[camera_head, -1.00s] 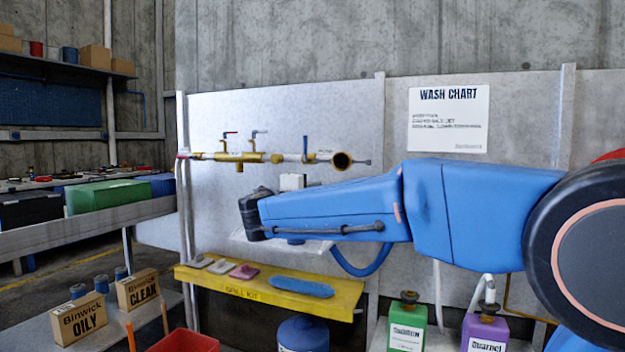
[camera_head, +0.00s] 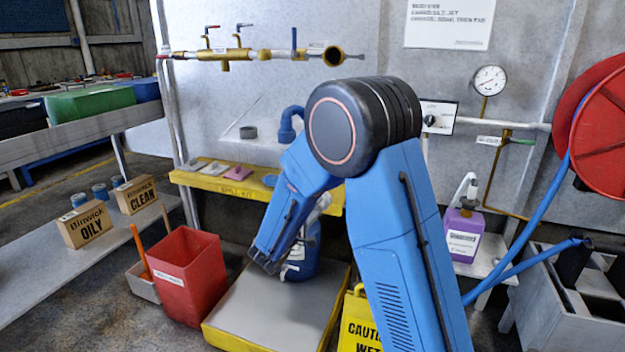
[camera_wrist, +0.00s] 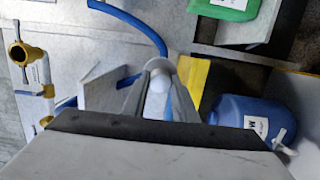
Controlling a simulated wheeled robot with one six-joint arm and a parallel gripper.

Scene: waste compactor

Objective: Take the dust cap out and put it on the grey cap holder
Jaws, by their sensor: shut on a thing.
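My gripper (camera_wrist: 160,82) shows in the wrist view with its two pale grey fingers close together around a small whitish rounded thing. That piece is mostly hidden between the fingers, and I take it to be the dust cap (camera_wrist: 157,80). In the head view the gripper is hidden behind my own blue arm. A short dark grey ring (camera_head: 248,132) stands on a pale sloping panel by the wall, left of a bent blue pipe (camera_head: 288,122). It may be the grey cap holder, but I cannot tell for sure.
A yellow shelf (camera_head: 205,184) with several pads runs along the wall under the brass valve pipe (camera_head: 240,54). A blue drum (camera_head: 304,258) stands on a low yellow-edged platform (camera_head: 270,310). A red bin (camera_head: 188,270) is left of it; a red hose reel (camera_head: 603,130) hangs right.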

